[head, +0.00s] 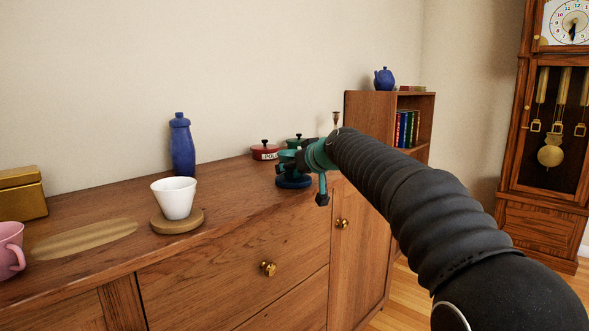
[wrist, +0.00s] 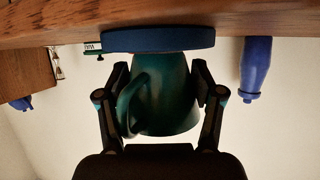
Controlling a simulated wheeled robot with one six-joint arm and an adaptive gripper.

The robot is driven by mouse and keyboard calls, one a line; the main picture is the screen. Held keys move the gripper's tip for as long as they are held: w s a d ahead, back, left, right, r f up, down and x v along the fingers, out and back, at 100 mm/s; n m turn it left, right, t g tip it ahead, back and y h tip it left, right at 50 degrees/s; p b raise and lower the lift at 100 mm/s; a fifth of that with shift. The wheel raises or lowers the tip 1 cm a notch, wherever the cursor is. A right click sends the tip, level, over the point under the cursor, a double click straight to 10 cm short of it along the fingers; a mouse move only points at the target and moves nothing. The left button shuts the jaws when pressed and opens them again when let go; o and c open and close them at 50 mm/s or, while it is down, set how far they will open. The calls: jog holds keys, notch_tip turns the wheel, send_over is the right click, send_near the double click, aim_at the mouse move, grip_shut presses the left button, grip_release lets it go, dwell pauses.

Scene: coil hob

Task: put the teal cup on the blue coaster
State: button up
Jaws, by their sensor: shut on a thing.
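The teal cup (head: 286,160) is upright over the blue coaster (head: 294,183) on the sideboard. In the wrist view, which is upside down, the cup (wrist: 168,98) has its base against the blue coaster (wrist: 160,40); I cannot tell whether it rests there or a thin gap remains. Its handle is towards the left finger in that view. My gripper (wrist: 159,80) is shut on the cup, with a finger on each side. In the head view my gripper (head: 302,162) comes in from the right and partly hides the cup.
On the sideboard (head: 225,250) are a red tin (head: 265,152), a green tin (head: 297,141) behind the cup, a blue bottle (head: 181,147), a white cup (head: 175,198) on a wooden coaster (head: 178,223), a pink mug (head: 10,250) and a gold box (head: 20,193).

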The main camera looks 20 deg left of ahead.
jog(key=shift+f, duration=0.2)
jog(key=o, duration=1.2)
jog(key=shift+o, duration=0.2)
jog(key=shift+r, duration=0.1)
jog(key=shift+r, duration=0.2)
jog(key=b+v, duration=0.2)
jog(key=v, duration=1)
jog(key=s+d+f+m+h, duration=0.25)
jog(key=s+d+f, duration=0.4)
jog(key=d, duration=0.35)
jog(key=s+d+f+m+h, duration=0.25)
jog(key=s+d+f, duration=0.35)
jog(key=d, duration=0.4)
jog(key=s+d+f+m+g+h, duration=0.1)
jog(key=s+d+f+m+h, duration=0.1)
jog(key=s+d+f, duration=0.5)
jog(key=s+d+f+m+g+h, duration=0.2)
jog(key=s+d+f+h, duration=0.1)
jog(key=s+d+f, duration=0.4)
jog(key=s+f, duration=0.3)
jog(key=s, duration=0.4)
jog(key=shift+d+m, duration=0.4)
